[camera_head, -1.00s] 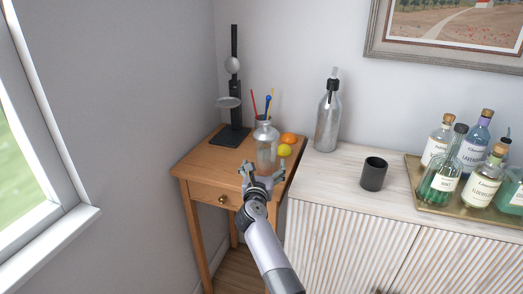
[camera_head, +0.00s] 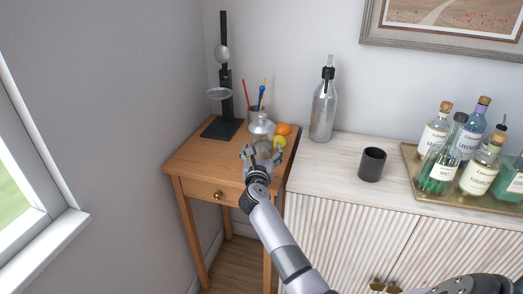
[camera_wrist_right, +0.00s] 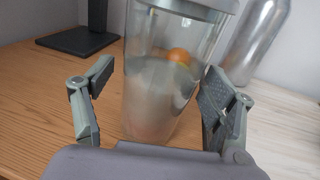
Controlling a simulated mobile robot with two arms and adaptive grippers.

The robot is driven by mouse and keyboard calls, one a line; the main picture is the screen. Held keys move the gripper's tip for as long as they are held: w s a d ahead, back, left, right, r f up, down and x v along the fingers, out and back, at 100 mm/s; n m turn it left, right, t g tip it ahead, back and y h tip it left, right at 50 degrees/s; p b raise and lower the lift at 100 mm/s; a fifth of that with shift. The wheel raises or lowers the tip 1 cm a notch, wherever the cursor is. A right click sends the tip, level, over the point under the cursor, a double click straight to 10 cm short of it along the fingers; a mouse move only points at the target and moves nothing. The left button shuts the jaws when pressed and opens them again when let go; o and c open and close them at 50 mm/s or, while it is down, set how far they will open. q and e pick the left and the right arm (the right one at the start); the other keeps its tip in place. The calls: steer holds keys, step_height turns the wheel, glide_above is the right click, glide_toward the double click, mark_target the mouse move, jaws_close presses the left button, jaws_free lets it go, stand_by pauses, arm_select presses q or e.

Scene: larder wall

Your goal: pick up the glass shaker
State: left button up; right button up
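The glass shaker (camera_head: 262,127) stands upright on the small wooden side table, a clear vessel with a greyish lid. In the right wrist view the shaker (camera_wrist_right: 160,85) fills the middle, with the fruit showing through its glass. My right gripper (camera_head: 262,154) is at the shaker's near side. In the right wrist view the right gripper (camera_wrist_right: 158,115) is open, one finger on each side of the shaker, with a gap visible at the left finger. Whether the right finger touches the glass I cannot tell. My left gripper is not in view.
Behind the shaker are an orange (camera_head: 283,129), a yellow fruit (camera_head: 280,141) and a cup of stirrers (camera_head: 254,112). A black stand (camera_head: 222,128) is at the left. A silver bottle (camera_head: 323,112) and dark cup (camera_head: 371,165) stand on the white cabinet (camera_head: 330,168).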

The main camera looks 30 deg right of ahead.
steer(key=shift+w+f, duration=0.1)
steer(key=shift+c, duration=2.7)
steer(key=c, duration=0.9)
steer(key=shift+r, duration=0.3)
steer(key=shift+c, duration=0.7)
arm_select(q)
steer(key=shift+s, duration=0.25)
